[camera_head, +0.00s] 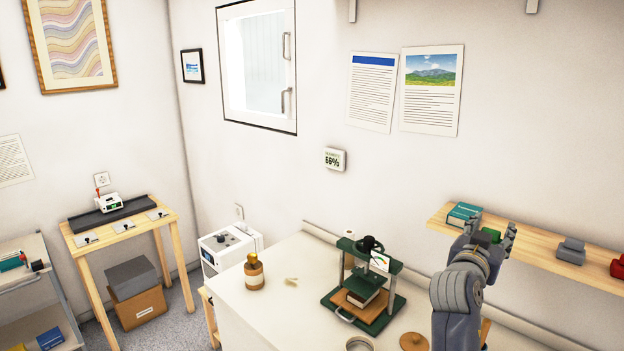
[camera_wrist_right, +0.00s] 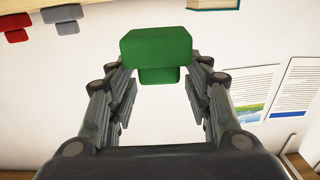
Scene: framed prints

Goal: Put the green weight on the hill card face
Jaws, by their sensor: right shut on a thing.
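The green weight (camera_wrist_right: 157,50) is held between the fingers of my right gripper (camera_wrist_right: 158,85). In the head view the green weight (camera_head: 490,234) shows partly between the fingers of my right gripper (camera_head: 493,236), in front of the wall shelf. A printed sheet with a green hill picture (camera_head: 431,90) is on the back wall; part of it shows at the right of the right wrist view (camera_wrist_right: 249,93). Small pale cards or plates (camera_head: 123,227) lie on a wooden stand at the left; their faces are too small to read. My left gripper is out of view.
The wooden wall shelf (camera_head: 590,278) holds a teal book (camera_head: 463,213), a grey weight (camera_head: 571,251) and a red weight (camera_head: 618,266). Below, the white counter (camera_head: 290,310) carries a green press (camera_head: 365,290) and a brown bottle (camera_head: 254,272). Floor shows at the left.

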